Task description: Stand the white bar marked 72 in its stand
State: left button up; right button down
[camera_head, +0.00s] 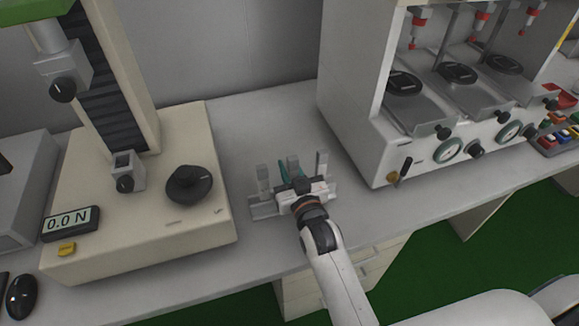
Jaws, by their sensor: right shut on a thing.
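My right gripper (290,175) reaches in from the lower right to the stand and is shut, its teal fingers around a white bar (293,163) that looks upright at the middle of the stand. The mark on this bar is too small to read. The low grey stand (265,209) rests on the bench, partly hidden by my right gripper and wrist. Another pale upright piece (263,178) rises at its left end and a thin grey one (321,164) at its right. Whether the held bar's foot is seated is hidden. My left gripper is out of view.
A cream test machine (150,235) with a black knob (189,184) and a "0.0 N" display (71,223) stands left of the stand. A large white instrument (360,110) with gauges stands at the right. Bare bench (240,140) lies behind the stand.

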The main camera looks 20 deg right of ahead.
jog(key=c, duration=1.2)
grip_release()
jog(key=shift+o, duration=0.2)
jog(key=shift+s+f, duration=0.1)
jog(key=shift+s, duration=0.05)
jog(key=shift+s, duration=0.35)
jog(key=s, duration=1.1)
jog(key=shift+d, duration=0.2)
